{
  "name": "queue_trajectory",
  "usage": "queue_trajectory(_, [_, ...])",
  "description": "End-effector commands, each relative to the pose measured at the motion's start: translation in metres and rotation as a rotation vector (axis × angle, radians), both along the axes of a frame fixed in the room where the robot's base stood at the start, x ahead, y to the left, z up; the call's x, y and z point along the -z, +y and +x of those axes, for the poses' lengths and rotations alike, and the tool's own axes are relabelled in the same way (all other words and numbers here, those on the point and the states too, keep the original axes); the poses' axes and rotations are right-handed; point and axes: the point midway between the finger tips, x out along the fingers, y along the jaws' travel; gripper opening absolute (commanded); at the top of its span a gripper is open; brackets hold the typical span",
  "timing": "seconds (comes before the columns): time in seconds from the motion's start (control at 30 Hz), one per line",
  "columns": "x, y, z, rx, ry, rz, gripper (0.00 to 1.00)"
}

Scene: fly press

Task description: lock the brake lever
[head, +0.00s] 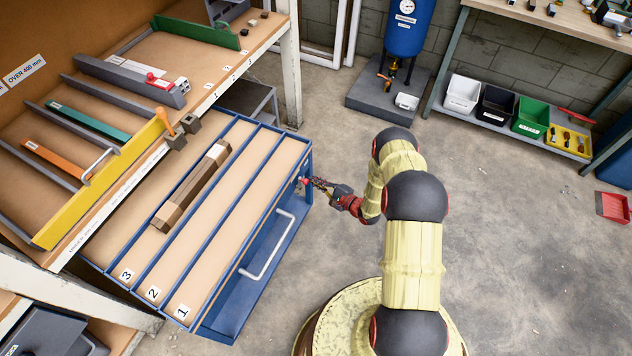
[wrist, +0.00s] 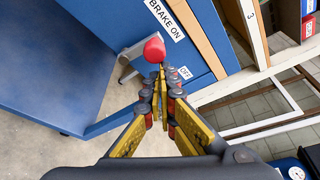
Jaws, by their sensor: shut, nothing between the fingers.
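The brake lever's red knob (wrist: 154,48) stands out from the end panel of the blue cart (wrist: 110,22). It lies between the "BRAKE ON" label (wrist: 166,18) and the "OFF" label (wrist: 185,73); I cannot tell which position the lever is in. In the head view the knob (head: 304,180) is small, at the cart's right corner. My gripper (head: 318,183) is beside that corner. In the wrist view my gripper (wrist: 160,80) is shut and empty, its fingertips just short of the knob in the picture. I cannot tell whether they touch it.
The cart top has numbered lanes, with a wooden block (head: 192,187) in one. A white handle (head: 268,245) sticks out in front. The floor (head: 520,260) to the right is mostly clear.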

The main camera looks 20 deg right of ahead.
Motion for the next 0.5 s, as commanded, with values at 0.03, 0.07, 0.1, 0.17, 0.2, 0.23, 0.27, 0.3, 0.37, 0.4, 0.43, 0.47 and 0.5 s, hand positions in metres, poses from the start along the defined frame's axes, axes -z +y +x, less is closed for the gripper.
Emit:
queue_trajectory(0.03, [-0.0004,0.001,-0.001,0.0,0.001,0.001,0.0])
queue_trajectory(0.07, [-0.0008,0.0014,-0.0013,0.0,0.001,0.001,0.0])
queue_trajectory(0.1, [-0.0012,0.0017,-0.0016,0.0,0.001,0.001,0.0])
queue_trajectory(0.17, [-0.0018,0.0021,-0.0019,0.0,0.0,0.001,0.0])
queue_trajectory(0.2, [-0.0021,0.0024,-0.0021,0.0,0.0,0.001,0.0])
queue_trajectory(0.23, [-0.0023,0.0026,-0.0023,0.0,0.0,0.001,0.0])
queue_trajectory(0.27, [-0.0024,0.0027,-0.0024,0.0,0.0,0.001,0.0])
queue_trajectory(0.3, [-0.0026,0.0028,-0.0025,0.0,0.0,0.001,0.0])
queue_trajectory(0.37, [-0.0027,0.003,-0.0028,0.0,0.0,0.001,0.0])
queue_trajectory(0.4, [-0.0027,0.0031,-0.0029,0.0,0.001,0.001,0.0])
queue_trajectory(0.43, [-0.0027,0.0031,-0.0029,0.0,0.001,0.001,0.0])
queue_trajectory(0.47, [-0.0027,0.0031,-0.003,0.0,0.001,0.001,0.0])
queue_trajectory(0.5, [-0.0027,0.0032,-0.0031,0.0,0.001,0.001,0.0])
